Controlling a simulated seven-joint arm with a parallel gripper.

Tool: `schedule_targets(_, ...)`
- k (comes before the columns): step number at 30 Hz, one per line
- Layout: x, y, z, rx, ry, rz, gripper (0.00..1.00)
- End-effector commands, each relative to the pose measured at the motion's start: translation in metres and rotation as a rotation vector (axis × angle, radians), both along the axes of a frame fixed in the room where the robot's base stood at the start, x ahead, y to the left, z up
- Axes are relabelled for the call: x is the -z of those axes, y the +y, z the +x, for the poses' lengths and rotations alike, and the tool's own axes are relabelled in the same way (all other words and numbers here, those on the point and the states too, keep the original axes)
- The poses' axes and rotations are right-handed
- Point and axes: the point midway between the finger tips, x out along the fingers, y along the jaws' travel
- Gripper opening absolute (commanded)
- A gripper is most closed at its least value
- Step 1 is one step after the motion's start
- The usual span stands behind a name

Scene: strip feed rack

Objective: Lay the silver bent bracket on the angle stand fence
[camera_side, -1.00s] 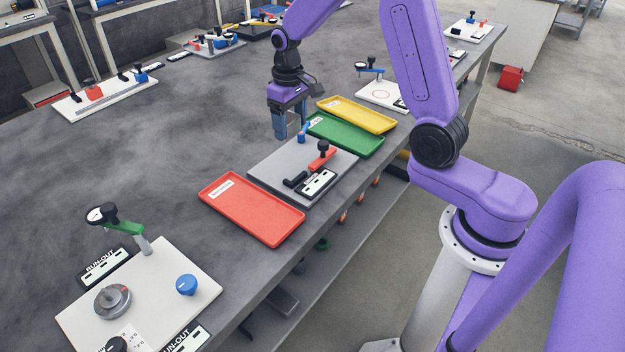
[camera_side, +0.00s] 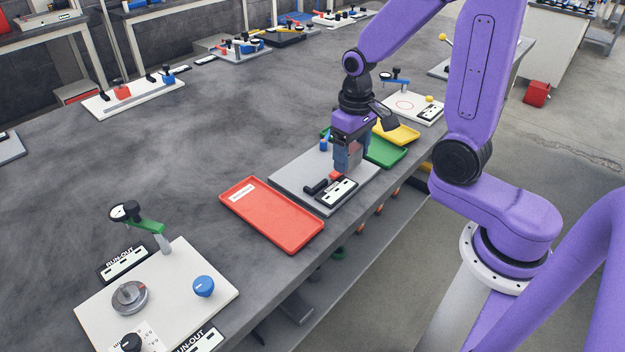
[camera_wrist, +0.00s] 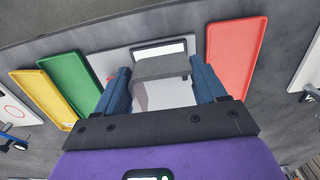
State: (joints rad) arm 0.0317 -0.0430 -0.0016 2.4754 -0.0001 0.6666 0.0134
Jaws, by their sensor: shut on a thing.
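My gripper (camera_side: 348,165) is shut on the silver bent bracket, seen in the wrist view as a grey bent plate (camera_wrist: 162,68) between the blue fingers (camera_wrist: 165,92). In the side view the fingers mostly hide the bracket. My gripper is low over the right part of a grey fixture plate (camera_side: 290,180), close to its red part (camera_side: 336,175). I take this fixture to be the angle stand; its fence cannot be made out behind my gripper. Whether the bracket touches the fixture cannot be told.
A black handle (camera_side: 316,187) and a label block (camera_side: 337,192) sit at the plate's front, a blue part (camera_side: 325,143) at its back. A red tray (camera_side: 272,213) lies to the left, green (camera_side: 388,152) and yellow (camera_side: 398,132) trays to the right.

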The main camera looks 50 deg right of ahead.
Motion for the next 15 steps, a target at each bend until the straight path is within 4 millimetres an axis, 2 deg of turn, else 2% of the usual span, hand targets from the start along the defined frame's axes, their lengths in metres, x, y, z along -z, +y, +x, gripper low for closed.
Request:
schedule_targets(3,-0.016,-0.001,-0.014,0.002,-0.007,0.0,0.34)
schedule_targets(9,-0.029,-0.002,-0.03,0.002,-0.003,0.0,0.34)
schedule_targets(15,-0.03,-0.002,-0.03,0.002,0.003,0.0,0.34)
